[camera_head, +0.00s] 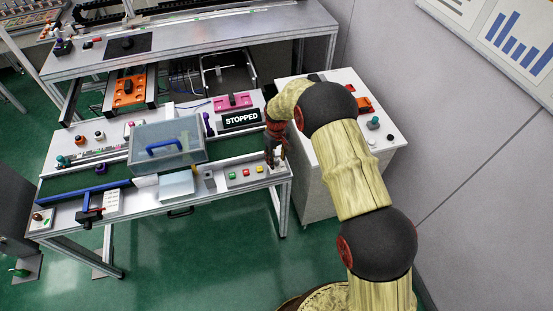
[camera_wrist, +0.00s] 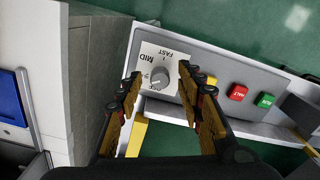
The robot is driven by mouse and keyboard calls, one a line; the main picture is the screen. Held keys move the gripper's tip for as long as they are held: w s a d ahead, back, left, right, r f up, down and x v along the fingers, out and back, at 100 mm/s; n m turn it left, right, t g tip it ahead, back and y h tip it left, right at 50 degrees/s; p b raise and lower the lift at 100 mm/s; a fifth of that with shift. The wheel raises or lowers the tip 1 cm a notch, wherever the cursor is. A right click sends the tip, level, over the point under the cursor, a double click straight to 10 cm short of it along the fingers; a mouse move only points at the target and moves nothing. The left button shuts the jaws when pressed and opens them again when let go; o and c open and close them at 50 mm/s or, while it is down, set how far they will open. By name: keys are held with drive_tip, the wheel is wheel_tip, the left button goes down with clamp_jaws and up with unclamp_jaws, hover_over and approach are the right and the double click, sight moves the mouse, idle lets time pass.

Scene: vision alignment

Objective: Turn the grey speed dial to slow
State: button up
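The grey speed dial (camera_wrist: 160,77) sits on a white label plate (camera_wrist: 152,53) that reads FAST and MID; the lettering below MID is too small to read. I cannot tell for sure where the dial points. My gripper (camera_wrist: 160,74) is open, with one fingertip on each side of the dial and a visible gap to it on both sides. In the head view my gripper (camera_head: 276,162) points down at the right front corner of the conveyor bench and largely hides the dial.
Green, red and yellow buttons, the red one marked HALT (camera_wrist: 237,92), stand close beside the dial on the panel. A white cabinet (camera_head: 345,90) stands to the right.

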sight(277, 161)
wheel_tip(277, 161, up, 12)
drive_tip(key=shift+f, duration=0.15)
idle(0.5)
drive_tip(key=s+d+f+m, duration=0.1)
drive_tip(key=s+f, duration=0.1)
drive_tip(key=s, duration=0.2)
drive_tip(key=s+d+r+m+t+b, duration=0.1)
drive_tip(key=s+d+r+m+t, duration=0.1)
drive_tip(key=s+d+r, duration=0.4)
drive_tip(key=s+d+r+m+t+b, duration=0.1)
drive_tip(key=s+d+r+m+b, duration=0.1)
drive_tip(key=s+d+r, duration=0.4)
drive_tip(key=s+d+r+m+t+b, duration=0.1)
drive_tip(key=s+d+r, duration=0.5)
drive_tip(key=s+r, duration=0.8)
drive_tip(key=s+m+t, duration=0.1)
drive_tip(key=s, duration=0.7)
drive_tip(key=shift+d+r+t, duration=0.2)
drive_tip(key=shift+r+t, duration=0.1)
drive_tip(key=shift+c, duration=0.9)
